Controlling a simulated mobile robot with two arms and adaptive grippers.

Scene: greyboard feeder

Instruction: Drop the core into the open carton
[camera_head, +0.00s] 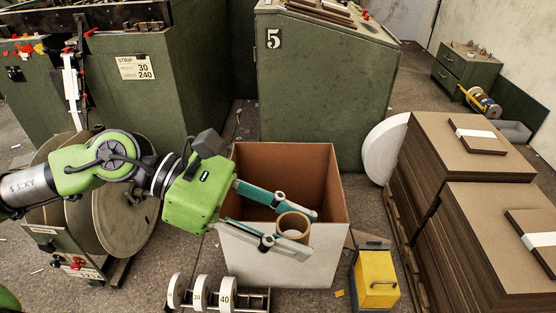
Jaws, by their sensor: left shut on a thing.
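The open carton (330,265) stands on the floor in the middle of the head view, white outside and brown inside, with its top open. My left gripper (296,228) reaches over the carton from the left. Its two fingers are shut on the core (293,221), a short tan cardboard ring. The core appears over the carton's opening, near its front rim; its exact height above the rim is hard to tell. The gripper and core hide part of the carton's inside and front wall. My right gripper is not in view.
A yellow box (377,277) stands right of the carton. Stacks of brown board (470,215) fill the right side. A green cabinet marked 5 (325,95) stands behind. A rack of white numbered rolls (226,293) sits in front, and large reels (125,222) stand at left.

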